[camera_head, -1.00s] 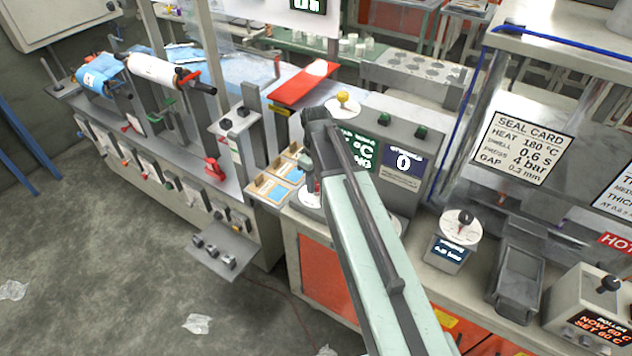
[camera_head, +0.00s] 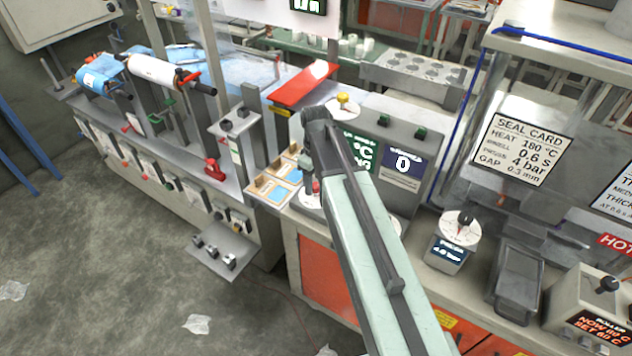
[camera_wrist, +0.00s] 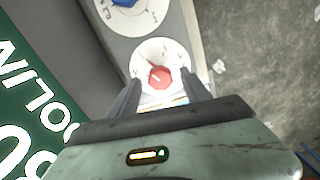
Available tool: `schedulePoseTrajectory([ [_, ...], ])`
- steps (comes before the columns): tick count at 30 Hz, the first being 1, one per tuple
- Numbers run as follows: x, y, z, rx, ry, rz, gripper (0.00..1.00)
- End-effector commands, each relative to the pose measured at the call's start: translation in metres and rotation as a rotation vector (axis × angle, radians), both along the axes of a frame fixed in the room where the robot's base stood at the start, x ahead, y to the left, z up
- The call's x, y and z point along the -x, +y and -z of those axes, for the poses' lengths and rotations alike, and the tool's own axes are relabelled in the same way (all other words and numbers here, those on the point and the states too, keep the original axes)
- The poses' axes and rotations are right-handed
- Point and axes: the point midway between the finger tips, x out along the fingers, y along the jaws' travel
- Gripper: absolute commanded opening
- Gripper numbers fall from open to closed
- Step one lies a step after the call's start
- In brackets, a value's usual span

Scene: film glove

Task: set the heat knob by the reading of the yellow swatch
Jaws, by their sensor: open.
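The seal card (camera_head: 524,148) reads heat 180 °C, dwell 0.6 s, 4 bar, gap 0.3 mm. I cannot make out a yellow swatch.
A blue knob (camera_wrist: 124,2) lies beyond the red one, and a green screen (camera_wrist: 35,110) is at left.

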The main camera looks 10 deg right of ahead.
Motion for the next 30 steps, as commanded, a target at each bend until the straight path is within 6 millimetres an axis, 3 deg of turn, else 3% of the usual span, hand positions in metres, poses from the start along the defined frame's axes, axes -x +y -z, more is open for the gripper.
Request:
schedulePoseTrajectory([
  [12,0.000,0.000,-0.073,0.000,0.000,0.001,0.55],
  [30,0.000,0.000,-0.069,0.000,0.000,0.001,0.55],
])
